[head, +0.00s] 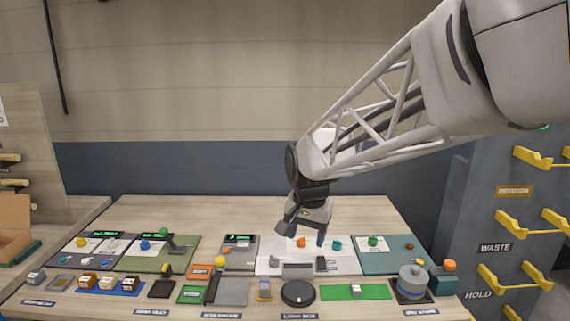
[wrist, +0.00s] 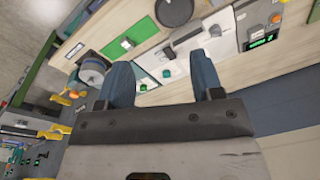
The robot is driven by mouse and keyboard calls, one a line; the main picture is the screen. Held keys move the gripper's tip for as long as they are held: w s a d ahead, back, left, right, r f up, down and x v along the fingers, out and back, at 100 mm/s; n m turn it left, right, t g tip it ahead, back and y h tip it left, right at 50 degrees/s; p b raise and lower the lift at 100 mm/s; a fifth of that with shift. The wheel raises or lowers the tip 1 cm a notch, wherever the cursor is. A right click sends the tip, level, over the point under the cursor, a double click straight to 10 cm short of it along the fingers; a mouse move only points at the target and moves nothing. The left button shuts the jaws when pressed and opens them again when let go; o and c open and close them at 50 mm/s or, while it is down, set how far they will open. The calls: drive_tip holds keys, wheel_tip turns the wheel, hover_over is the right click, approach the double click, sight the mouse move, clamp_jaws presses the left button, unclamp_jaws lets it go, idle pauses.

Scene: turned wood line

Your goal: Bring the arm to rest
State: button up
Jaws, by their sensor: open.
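My gripper (head: 303,228) hangs from the arm over the middle of the workbench (head: 240,208) in the head view. Its fingertips point down, above the white station panel (head: 342,262). In the wrist view my gripper (wrist: 162,85) shows two blue-grey fingers spread apart with nothing between them. The gap between the fingertips and the panel cannot be told exactly.
Station panels with coloured knobs line the bench, including a green panel (head: 133,261). A round dark disc (head: 298,293) and a grey cylinder machine (head: 412,281) stand in front. A rack with yellow hooks (head: 497,223) stands right. The bench's back strip is clear.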

drive_tip(key=s+d+n, duration=0.1)
drive_tip(key=s+d, duration=0.3)
drive_tip(key=s, duration=0.4)
drive_tip(key=s+d+f+n, duration=0.1)
drive_tip(key=s+d, duration=0.4)
drive_tip(key=s, duration=0.4)
drive_tip(key=s+d+f+n+t, duration=0.1)
drive_tip(key=s+d, duration=0.3)
drive_tip(key=s, duration=0.4)
drive_tip(key=shift+s+d+n, duration=0.3)
drive_tip(key=shift+s+n, duration=0.1)
drive_tip(key=shift+n, duration=0.2)
idle(1.2)
